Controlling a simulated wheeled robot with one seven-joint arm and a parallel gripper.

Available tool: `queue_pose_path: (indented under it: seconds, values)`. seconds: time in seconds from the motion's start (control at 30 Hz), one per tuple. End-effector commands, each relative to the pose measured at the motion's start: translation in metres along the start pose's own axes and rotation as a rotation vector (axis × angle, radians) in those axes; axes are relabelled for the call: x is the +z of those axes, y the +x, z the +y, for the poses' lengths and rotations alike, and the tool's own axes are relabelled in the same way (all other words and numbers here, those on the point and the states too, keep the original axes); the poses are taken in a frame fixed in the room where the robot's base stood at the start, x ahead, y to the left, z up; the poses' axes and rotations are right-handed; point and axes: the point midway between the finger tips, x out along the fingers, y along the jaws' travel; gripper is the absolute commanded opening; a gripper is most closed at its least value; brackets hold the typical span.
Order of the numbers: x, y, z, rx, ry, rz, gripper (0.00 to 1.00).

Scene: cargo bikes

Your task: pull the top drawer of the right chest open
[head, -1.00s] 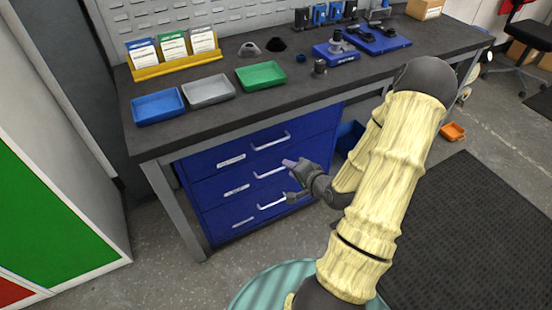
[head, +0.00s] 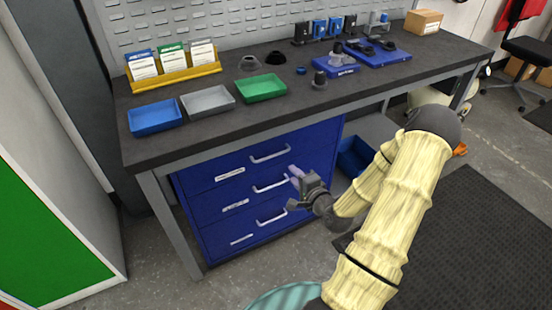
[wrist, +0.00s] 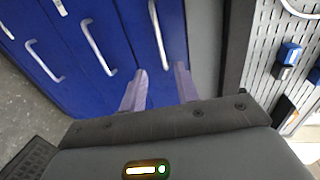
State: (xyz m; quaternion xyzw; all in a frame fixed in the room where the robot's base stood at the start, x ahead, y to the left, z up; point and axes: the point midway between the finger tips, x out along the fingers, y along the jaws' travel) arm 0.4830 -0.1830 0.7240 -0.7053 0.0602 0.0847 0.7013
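One blue chest (head: 190,216) with three drawers stands under the workbench; no second chest is visible. Its top drawer (head: 198,175) is closed and has a silver bar handle (head: 270,153), also visible in the wrist view (wrist: 157,36). My gripper (head: 293,188) is in front of the chest, at about the height of the middle handle in the head view. In the wrist view my gripper (wrist: 160,72) has its two pale fingers apart and nothing between them. The top handle lies ahead of the gap between the fingers, and the fingers appear apart from it.
The workbench top (head: 220,128) overhangs the chest; a grey bench leg (head: 170,222) stands at its left. Blue (head: 155,118), grey and green trays sit on top. A blue bin (head: 355,158) is right of the chest.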

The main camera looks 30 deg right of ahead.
Motion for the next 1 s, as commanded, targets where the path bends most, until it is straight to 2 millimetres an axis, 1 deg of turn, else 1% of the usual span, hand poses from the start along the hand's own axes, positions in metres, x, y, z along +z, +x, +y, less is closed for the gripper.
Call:
queue_pose_path:
  seconds: [0.03, 0.1, 0.6, 0.7, 0.8, 1.0]
  values:
    - [0.001, 0.010, 0.001, -0.002, -0.002, -0.002, 0.31]
    - [0.001, 0.022, 0.001, -0.002, -0.002, -0.001, 0.31]
    - [0.001, 0.110, 0.001, -0.001, -0.001, -0.001, 0.31]
    - [0.001, 0.122, 0.001, -0.001, 0.000, 0.000, 0.31]
    - [0.000, 0.130, 0.000, 0.000, 0.000, 0.001, 0.31]
    - [0.000, 0.132, 0.000, 0.000, 0.001, 0.001, 0.31]
